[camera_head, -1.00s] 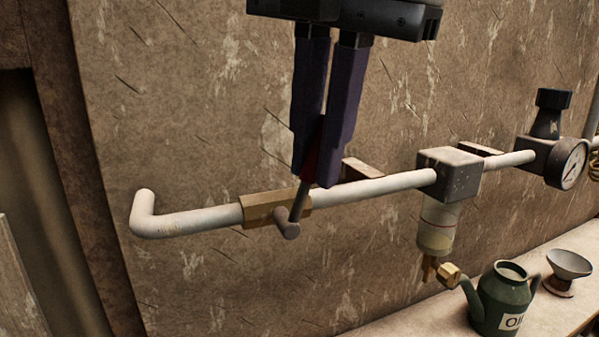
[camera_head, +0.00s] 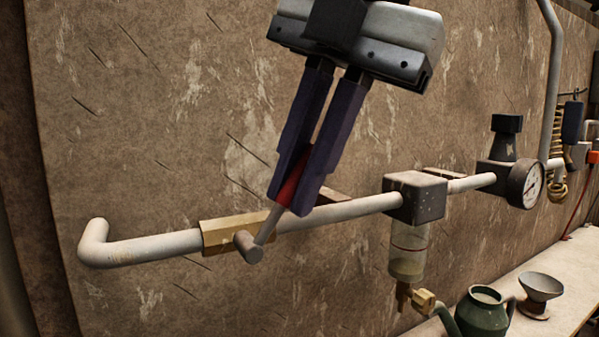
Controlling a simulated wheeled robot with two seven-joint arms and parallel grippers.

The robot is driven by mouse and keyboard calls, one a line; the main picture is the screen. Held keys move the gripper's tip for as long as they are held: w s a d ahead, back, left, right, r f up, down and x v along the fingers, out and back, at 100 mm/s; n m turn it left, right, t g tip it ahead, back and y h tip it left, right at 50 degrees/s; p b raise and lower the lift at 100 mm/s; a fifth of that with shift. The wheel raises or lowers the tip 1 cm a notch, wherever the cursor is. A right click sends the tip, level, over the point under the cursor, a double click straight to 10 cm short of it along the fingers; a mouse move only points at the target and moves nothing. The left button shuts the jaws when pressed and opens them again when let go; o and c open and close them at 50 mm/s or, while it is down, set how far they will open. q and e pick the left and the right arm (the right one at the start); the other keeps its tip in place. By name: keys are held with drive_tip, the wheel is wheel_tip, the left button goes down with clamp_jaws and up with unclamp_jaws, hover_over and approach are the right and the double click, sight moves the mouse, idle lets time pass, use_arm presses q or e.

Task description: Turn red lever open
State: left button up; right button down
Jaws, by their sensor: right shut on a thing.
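The red lever (camera_head: 288,188) sits on a brass valve body (camera_head: 222,236) in a pale horizontal pipe on the wall. Its grey shaft (camera_head: 268,228) runs down and left to a round pivot (camera_head: 249,247) in front of the valve. The lever points up and leans to the right. My right gripper (camera_head: 294,194) comes from above, tilted, with its two purple fingers shut around the red handle. The fingers hide much of the handle. My left gripper is not in view.
Right along the pipe (camera_head: 345,211) are a grey filter block (camera_head: 415,197) with a clear bowl (camera_head: 407,251) and a gauge (camera_head: 526,184). A green oil can (camera_head: 482,312) and a funnel (camera_head: 540,287) stand on a shelf (camera_head: 568,262) below.

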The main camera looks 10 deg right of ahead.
drive_tip(key=c, duration=1.8)
unclamp_jaws()
drive_tip(key=p+v, duration=0.2)
drive_tip(key=v, duration=0.8)
drive_tip(key=shift+r, duration=0.2)
